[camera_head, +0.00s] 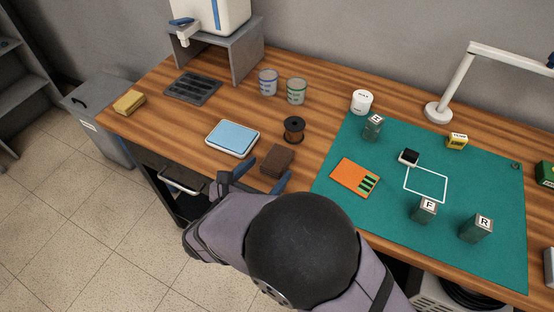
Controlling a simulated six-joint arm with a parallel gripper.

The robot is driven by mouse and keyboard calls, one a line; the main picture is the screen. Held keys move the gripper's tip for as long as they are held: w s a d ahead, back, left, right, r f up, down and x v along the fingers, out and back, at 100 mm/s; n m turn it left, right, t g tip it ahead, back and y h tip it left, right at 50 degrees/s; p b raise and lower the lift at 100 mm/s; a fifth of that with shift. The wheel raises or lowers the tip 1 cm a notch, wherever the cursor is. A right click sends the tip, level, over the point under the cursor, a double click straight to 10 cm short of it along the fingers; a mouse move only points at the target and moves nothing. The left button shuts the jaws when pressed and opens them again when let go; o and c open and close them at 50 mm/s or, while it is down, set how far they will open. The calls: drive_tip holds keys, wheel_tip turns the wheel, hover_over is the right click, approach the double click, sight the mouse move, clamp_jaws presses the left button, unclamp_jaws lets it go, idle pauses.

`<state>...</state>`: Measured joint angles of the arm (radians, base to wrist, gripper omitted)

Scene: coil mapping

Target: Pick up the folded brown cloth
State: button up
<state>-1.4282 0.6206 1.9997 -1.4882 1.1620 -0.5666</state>
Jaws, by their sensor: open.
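The folded brown cloth (278,160) lies on the wooden table near its front edge, left of the green mat. My gripper (262,172) is at the cloth, with one blue finger to its left and the other to its lower right. The fingers are open and the cloth shows between them. Whether either finger touches the cloth cannot be told. My arm hides the table edge just in front of it.
The green mat (330,205) holds an orange board (354,178) and several labelled blocks. Two cups (297,91) stand further back.

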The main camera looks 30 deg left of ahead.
sight(275, 160)
drive_tip(key=shift+r+p+x, duration=0.2)
drive_tip(key=shift+p+x, duration=0.75)
drive_tip(key=shift+x, duration=2.4)
drive_tip(key=shift+w, duration=0.1)
drive_tip(key=c, duration=1.1)
